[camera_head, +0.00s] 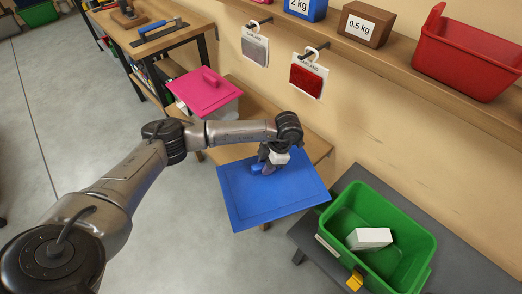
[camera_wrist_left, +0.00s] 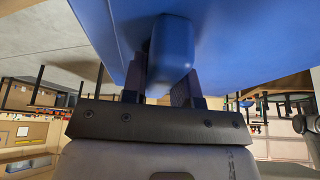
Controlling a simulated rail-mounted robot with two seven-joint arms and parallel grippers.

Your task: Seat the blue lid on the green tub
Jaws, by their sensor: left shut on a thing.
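The blue lid (camera_head: 255,200) is a flat rectangular panel, held in the air to the left of the green tub. My left gripper (camera_head: 271,161) is shut on the lid's handle from above. In the left wrist view the blue handle (camera_wrist_left: 172,50) sits between the two fingers of the gripper (camera_wrist_left: 168,85), with the lid's panel (camera_wrist_left: 245,35) beyond it. The green tub (camera_head: 418,241) stands open at the right on a dark grey surface, with a white box (camera_head: 368,238) inside. The lid's right corner is near the tub but apart from it. My right gripper is not seen.
A tub with a pink lid (camera_head: 203,92) stands on a wooden bench (camera_head: 315,146) behind my arm. A wall shelf (camera_head: 385,55) at the upper right holds a red bin (camera_head: 468,55) and weights. Packets hang from hooks below it. A yellow item (camera_head: 355,280) is at the green tub's front.

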